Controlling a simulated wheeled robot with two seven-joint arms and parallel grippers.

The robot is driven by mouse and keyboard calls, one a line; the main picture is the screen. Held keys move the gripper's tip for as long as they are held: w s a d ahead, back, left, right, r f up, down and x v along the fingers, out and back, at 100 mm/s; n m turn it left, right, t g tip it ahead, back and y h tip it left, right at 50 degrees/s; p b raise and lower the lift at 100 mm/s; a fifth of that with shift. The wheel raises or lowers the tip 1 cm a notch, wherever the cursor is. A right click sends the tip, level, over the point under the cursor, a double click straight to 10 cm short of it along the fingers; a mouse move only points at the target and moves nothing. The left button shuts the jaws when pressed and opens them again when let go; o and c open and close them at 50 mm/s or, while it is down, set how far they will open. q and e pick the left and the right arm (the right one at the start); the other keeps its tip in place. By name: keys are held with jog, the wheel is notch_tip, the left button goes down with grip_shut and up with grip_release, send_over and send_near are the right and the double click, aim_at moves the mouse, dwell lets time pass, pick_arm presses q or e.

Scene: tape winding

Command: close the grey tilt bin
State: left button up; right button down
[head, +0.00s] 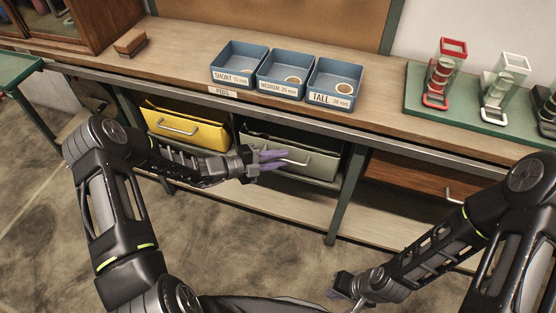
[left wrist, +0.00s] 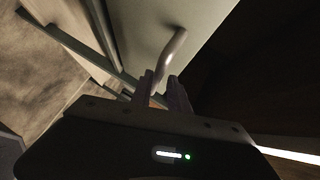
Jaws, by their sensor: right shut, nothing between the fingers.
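The grey tilt bin (head: 312,164) hangs under the workbench, right of the yellow bin. It leans out at the top, with a dark gap above its front. Its light bar handle (head: 297,161) is on the front face. My left gripper (head: 284,159) is at the left end of this handle, with its purple fingers apart. In the left wrist view the handle (left wrist: 172,48) runs down to between the two fingertips (left wrist: 161,88); I cannot tell whether they touch it. My right gripper (head: 335,292) is low at the bottom of the head view, shut and away from the bin.
The yellow bin (head: 187,128) on the left also leans out. A bench leg (head: 345,196) stands right of the grey bin, then a brown drawer (head: 418,176). Blue trays (head: 282,75) stand on the bench above. A lower shelf (head: 290,205) runs beneath.

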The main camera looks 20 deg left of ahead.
pick_arm(q)
jog(key=shift+o, duration=1.4)
jog(key=shift+w, duration=0.1)
jog(key=shift+o, duration=0.4)
jog(key=v, duration=0.7)
jog(key=shift+s+a+p, duration=0.25)
jog(key=shift+s+p, duration=0.1)
